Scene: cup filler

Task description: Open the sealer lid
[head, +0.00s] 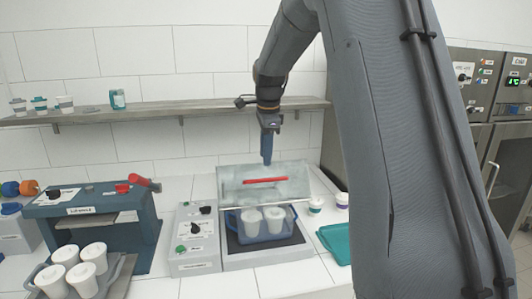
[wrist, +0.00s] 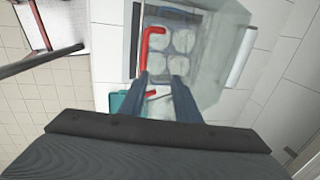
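The sealer (head: 190,240) stands on the white counter, with a control panel at its left. Its clear lid (head: 228,185) stands raised and tilted behind the tray, with a red handle (head: 265,180) across it. The red handle also shows in the wrist view (wrist: 145,50), partly hidden behind one finger. A blue tray (head: 262,238) with several white cups sits in the sealer. My gripper (head: 266,160) points down just above the lid's upper edge. In the wrist view its two blue fingers (wrist: 161,80) are apart, with nothing held between them; whether they touch the lid is unclear.
A blue machine (head: 90,225) with a red lever stands at the left, with a tray of several white cups (head: 80,270) before it. A teal container (head: 335,243) and small jars (head: 316,205) stand right of the sealer. A shelf (head: 170,108) runs behind.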

